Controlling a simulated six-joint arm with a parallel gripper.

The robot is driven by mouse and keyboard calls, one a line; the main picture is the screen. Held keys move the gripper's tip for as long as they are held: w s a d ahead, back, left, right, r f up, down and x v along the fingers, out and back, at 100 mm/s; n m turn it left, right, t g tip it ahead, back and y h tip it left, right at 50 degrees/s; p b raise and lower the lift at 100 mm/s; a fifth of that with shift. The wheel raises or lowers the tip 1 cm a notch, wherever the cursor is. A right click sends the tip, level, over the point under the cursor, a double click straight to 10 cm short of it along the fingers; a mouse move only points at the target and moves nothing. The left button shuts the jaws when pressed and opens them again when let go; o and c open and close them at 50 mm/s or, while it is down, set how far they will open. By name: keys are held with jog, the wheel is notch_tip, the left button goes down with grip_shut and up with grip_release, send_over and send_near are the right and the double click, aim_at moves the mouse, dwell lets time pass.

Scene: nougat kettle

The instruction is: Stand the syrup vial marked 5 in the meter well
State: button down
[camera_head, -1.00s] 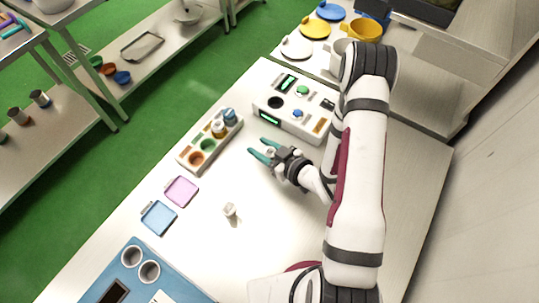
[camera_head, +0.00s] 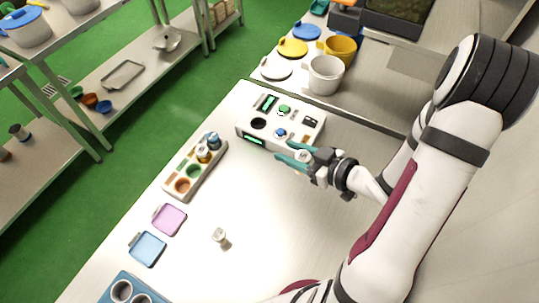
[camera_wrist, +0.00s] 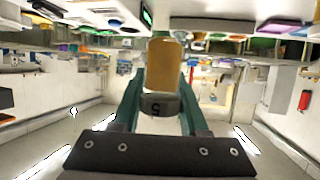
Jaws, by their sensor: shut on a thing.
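My gripper (camera_head: 285,151) is shut on the syrup vial marked 5 (camera_wrist: 165,62), which has amber contents and a dark grey cap with the 5 on it. In the wrist view the vial lies between the teal fingers. In the head view it is mostly hidden by the gripper. The meter (camera_head: 301,126) is a white box with green displays and coloured buttons. Its dark round meter well (camera_head: 258,123) is empty. My gripper is by the meter's front right side, to the right of the well.
A rack (camera_head: 177,193) with coloured wells holds an amber vial (camera_head: 203,154) and a blue one (camera_head: 213,140). A small white-topped vial (camera_head: 219,236) stands on the table, near a pink tray (camera_head: 169,219) and a blue tray (camera_head: 147,249). Cups and lids stand behind the meter.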

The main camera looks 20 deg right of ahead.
jog(key=m+t+h, duration=0.1)
jog(key=m+h, duration=0.1)
send_near(254, 116)
jog(key=s+r, duration=0.1)
jog(key=s+d+r, duration=0.1)
jog(key=r, duration=0.1)
jog(key=s+r, duration=0.1)
jog(key=r, duration=0.1)
jog(key=shift+d, duration=0.3)
jog(key=w+a+h, duration=0.1)
jog(key=w, duration=0.2)
jog(key=w+a+m+h, duration=0.1)
jog(key=w+a, duration=0.1)
jog(key=w, duration=0.2)
jog(key=w+a+m, duration=0.1)
jog(key=w+a, duration=0.1)
jog(key=w, duration=0.2)
jog(key=shift+r+t+h, duration=0.15)
jog(key=shift+t+h, duration=0.15)
jog(key=shift+h, duration=0.1)
jog(key=shift+w+a+f+m, duration=0.1)
jog(key=shift+w+f+m, duration=0.1)
jog(key=shift+w+m, duration=0.1)
jog(key=shift+f, duration=2.7)
jog(key=shift+f, duration=0.65)
jog(key=c, duration=0.7)
grip_release()
jog(key=v, duration=1.1)
